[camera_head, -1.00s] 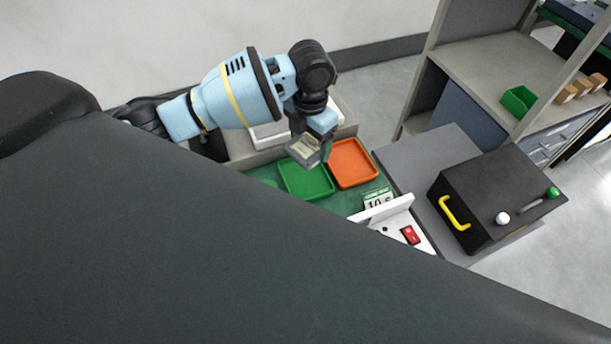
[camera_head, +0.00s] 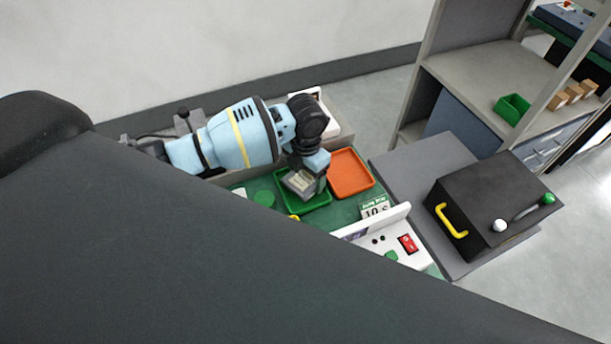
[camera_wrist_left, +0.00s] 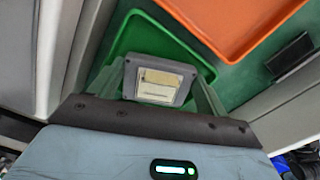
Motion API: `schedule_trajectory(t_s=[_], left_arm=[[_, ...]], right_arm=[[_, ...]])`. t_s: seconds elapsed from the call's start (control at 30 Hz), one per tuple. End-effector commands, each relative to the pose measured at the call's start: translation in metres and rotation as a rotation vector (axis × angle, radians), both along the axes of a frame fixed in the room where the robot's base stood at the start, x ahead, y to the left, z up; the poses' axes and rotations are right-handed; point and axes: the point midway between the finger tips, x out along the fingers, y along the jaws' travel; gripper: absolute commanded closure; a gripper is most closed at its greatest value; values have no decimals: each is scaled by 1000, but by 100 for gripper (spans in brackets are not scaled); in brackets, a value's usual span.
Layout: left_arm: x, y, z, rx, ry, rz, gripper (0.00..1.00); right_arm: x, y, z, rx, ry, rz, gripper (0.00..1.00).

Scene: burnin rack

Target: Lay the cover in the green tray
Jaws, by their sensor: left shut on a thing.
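The cover (camera_head: 301,182) is a small grey piece with a pale, window-like middle. My left gripper (camera_head: 307,183) is shut on it and holds it over the green tray (camera_head: 318,205). In the left wrist view the cover (camera_wrist_left: 160,80) sits between the fingers, with the green tray (camera_wrist_left: 135,28) behind it. The gap between the cover and the tray floor cannot be judged exactly. The gripper hides part of the tray. My right gripper is not in view.
An orange tray (camera_head: 351,174) lies right beside the green tray. A white panel with a red switch (camera_head: 408,243) and a number card (camera_head: 375,208) stand nearer. A black box with a yellow handle (camera_head: 452,220) is at the right. A green bin (camera_head: 512,107) sits on the shelf.

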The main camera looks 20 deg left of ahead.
Motion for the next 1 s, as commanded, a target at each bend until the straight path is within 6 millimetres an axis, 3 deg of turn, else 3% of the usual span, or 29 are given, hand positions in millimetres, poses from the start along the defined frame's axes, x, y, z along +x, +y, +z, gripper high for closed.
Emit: schedule_trajectory(t_s=[0.1,0.5,0.53,0.57,0.87,1.0], left_arm=[[1,-1,-10,-1,-4,1,46],[0,0,-17,0,0,0,46],[0,0,-16,0,-1,0,20],[0,0,-16,0,-2,0,16],[1,0,-14,0,-3,0,14],[1,0,-4,-1,-6,0,14]], right_arm=[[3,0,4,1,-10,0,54],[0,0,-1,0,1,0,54],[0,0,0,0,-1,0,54],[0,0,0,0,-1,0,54],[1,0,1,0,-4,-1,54],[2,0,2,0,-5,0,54]])
